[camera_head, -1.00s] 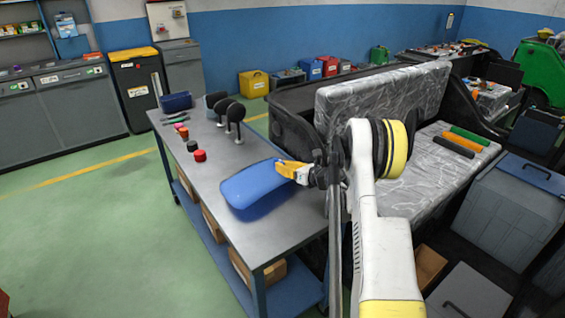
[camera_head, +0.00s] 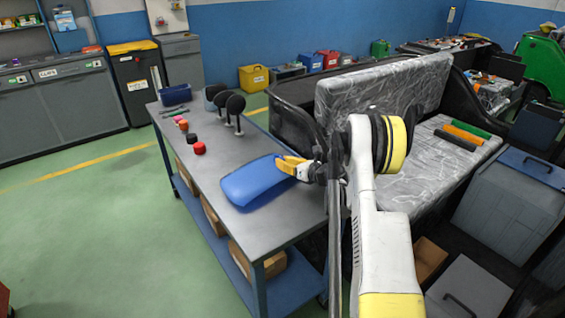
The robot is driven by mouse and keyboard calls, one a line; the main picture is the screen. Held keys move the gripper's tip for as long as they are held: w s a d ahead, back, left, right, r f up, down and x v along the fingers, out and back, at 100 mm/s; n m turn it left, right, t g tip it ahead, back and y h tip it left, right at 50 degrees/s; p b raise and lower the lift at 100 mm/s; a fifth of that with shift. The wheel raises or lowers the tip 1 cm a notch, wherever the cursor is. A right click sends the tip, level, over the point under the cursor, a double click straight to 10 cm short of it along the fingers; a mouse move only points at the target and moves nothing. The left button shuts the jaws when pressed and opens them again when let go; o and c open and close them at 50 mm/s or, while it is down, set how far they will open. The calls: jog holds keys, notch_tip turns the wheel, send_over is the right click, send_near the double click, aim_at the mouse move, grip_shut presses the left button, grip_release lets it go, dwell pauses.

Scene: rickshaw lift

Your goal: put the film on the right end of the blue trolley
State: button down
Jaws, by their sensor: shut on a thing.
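The film (camera_head: 256,183) is a smooth blue sheet-like piece with rounded corners. It is over the near right part of the blue trolley's grey top (camera_head: 262,231), close to the trolley's right side. My gripper (camera_head: 288,166), with yellow-orange fingers, is shut on the film's far right edge. The film lies low and nearly flat; I cannot tell whether its whole underside touches the top. My arm covers part of the trolley's right side.
Red and black knobs (camera_head: 199,148), black round-headed mirrors (camera_head: 235,106) and a dark blue bin (camera_head: 174,94) stand toward the trolley's far end. A plastic-wrapped seat (camera_head: 385,85) is right of it. Green floor (camera_head: 90,230) is clear on the left.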

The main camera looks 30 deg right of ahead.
jog(key=shift+f+b, duration=0.55)
jog(key=shift+f, duration=0.3)
jog(key=c, duration=1.4)
grip_release()
jog(key=shift+s, duration=0.1)
